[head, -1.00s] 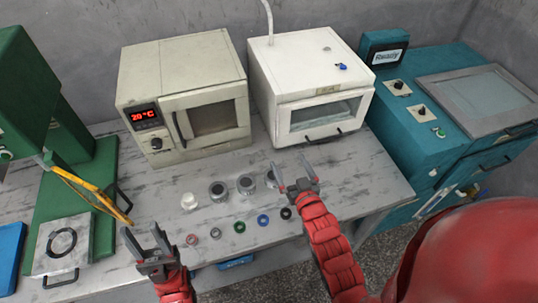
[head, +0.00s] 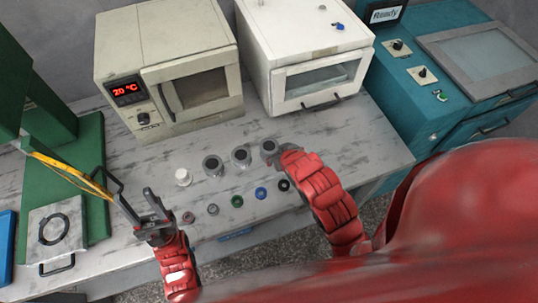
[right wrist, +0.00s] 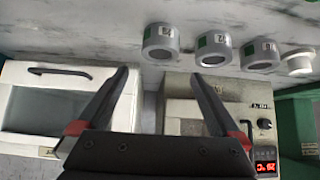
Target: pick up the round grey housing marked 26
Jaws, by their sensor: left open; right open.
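Three round grey housings stand in a row on the table. The rightmost one in the head view (head: 269,147) is the leftmost in the right wrist view (right wrist: 160,45). The others are the middle housing (head: 241,156) and the left housing (head: 212,166). Each has a small label, too small to read surely as 26. My right gripper (right wrist: 158,74) is open and empty, its fingertips just short of the nearest housing and roughly in line with it; in the head view my forearm mostly hides it. My left gripper (head: 149,202) is open and empty over the front left of the table.
A white round part (head: 183,177) stands left of the housings. Several small rings, such as the green ring (head: 237,201) and blue ring (head: 261,193), lie in front. A beige oven (head: 200,88) and a white oven (head: 318,80) stand behind. A green press (head: 90,150) is at left.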

